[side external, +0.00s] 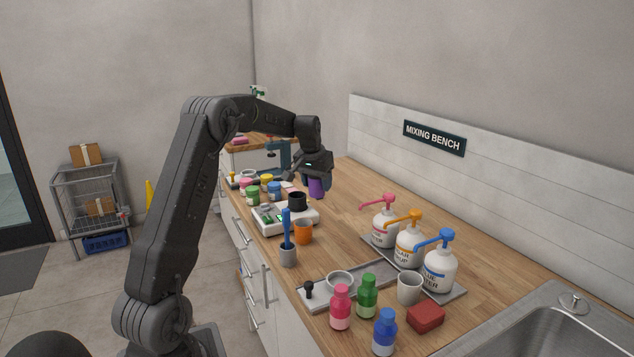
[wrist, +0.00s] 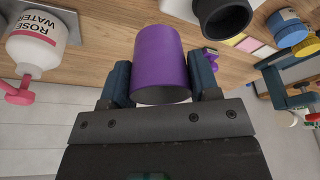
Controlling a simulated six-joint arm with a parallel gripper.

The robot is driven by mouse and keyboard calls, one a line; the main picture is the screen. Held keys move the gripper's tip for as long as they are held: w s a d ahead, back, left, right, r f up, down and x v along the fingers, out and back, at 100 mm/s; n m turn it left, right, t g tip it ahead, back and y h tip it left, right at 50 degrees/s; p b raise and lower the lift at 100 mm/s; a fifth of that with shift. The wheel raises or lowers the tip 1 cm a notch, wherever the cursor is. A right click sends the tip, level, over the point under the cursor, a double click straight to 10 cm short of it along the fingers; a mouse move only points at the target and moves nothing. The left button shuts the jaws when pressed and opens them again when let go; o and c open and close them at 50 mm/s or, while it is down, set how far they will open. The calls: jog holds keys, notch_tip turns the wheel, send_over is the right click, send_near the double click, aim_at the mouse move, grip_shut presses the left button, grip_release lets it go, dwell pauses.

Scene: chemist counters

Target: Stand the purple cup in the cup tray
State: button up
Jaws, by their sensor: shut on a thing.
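The purple cup (side external: 316,188) is held between the two fingers of my gripper (side external: 316,178), over the wooden counter, beyond the white device with the black cup. In the wrist view the purple cup (wrist: 160,60) fills the gap between the fingers of my gripper (wrist: 160,82), which are shut on its sides. Whether its base touches the counter is hard to tell. A long low grey tray (side external: 372,272) lies nearer the camera, with a pale ring and a black knob at its left end. I cannot tell for sure that it is the cup tray.
A white device (side external: 270,226) holds a black cup (side external: 297,201). Pump bottles (side external: 408,246), a white cup (side external: 409,288), small bottles (side external: 366,297) and a red block (side external: 426,317) crowd the near end.

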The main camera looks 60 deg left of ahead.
jog(key=shift+r, duration=0.1)
notch_tip(320, 180, up, 7)
jog(key=s+d+n, duration=0.4)
jog(key=s+d, duration=1.1)
jog(key=d, duration=0.2)
jog(key=g, duration=0.1)
send_near(340, 280)
jog(key=shift+w+a+f+y, duration=0.15)
jog(key=shift+w+f+y, duration=0.15)
jog(key=shift+f, duration=2)
jog(key=shift+f, duration=0.2)
